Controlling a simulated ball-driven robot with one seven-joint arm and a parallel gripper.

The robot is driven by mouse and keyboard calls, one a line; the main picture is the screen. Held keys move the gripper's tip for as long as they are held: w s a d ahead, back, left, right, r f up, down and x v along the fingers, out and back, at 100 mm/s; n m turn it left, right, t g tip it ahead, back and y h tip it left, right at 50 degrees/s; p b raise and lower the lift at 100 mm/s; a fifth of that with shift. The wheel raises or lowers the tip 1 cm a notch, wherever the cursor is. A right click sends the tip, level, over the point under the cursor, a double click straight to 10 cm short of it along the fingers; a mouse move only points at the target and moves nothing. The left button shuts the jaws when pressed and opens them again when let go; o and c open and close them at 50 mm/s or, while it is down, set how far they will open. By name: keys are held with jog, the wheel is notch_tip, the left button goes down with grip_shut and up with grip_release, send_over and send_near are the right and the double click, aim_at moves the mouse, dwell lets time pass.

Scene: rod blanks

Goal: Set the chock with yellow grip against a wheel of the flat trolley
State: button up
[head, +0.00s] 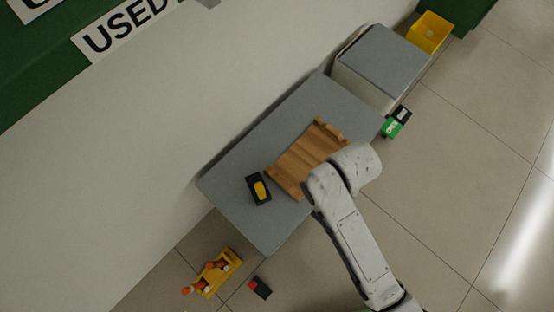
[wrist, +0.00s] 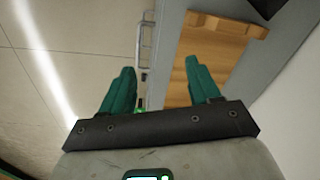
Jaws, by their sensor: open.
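The chock with yellow grip (head: 258,190), a black block with a yellow top, lies on the grey tabletop (head: 232,170) near its left end. Beside it on the same top is a flat wooden piece (head: 305,160) with raised bars at its ends; it also shows in the wrist view (wrist: 222,55). I see no wheels, and cannot tell whether this is the flat trolley. My gripper (wrist: 158,72) has green fingers, spread apart with nothing between them, over the table edge beside the wooden piece. In the head view my arm hides the fingers.
A black block with red (head: 260,287) and a yellow carrier (head: 217,274) with orange items are on the floor at lower left. A green-and-black block (head: 391,127) is right of the table. A grey-topped box (head: 382,55) and yellow bin (head: 429,33) stand upper right. Floor at right is clear.

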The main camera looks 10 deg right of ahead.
jog(key=w+a+r+m+p, duration=0.4)
jog(key=a+r+p, duration=0.1)
jog(key=a, duration=0.4)
notch_tip(320, 180, up, 2)
jog(key=m+p, duration=0.3)
jog(key=m, duration=0.1)
send_over(260, 190)
jog(key=shift+w+d+r+g, duration=0.15)
jog(key=shift+w+d+g, duration=0.15)
jog(key=shift+a, duration=0.2)
notch_tip(260, 190, down, 11)
jog(key=shift+w+a+r+b, duration=0.1)
jog(key=shift+b, duration=0.9)
grip_shut()
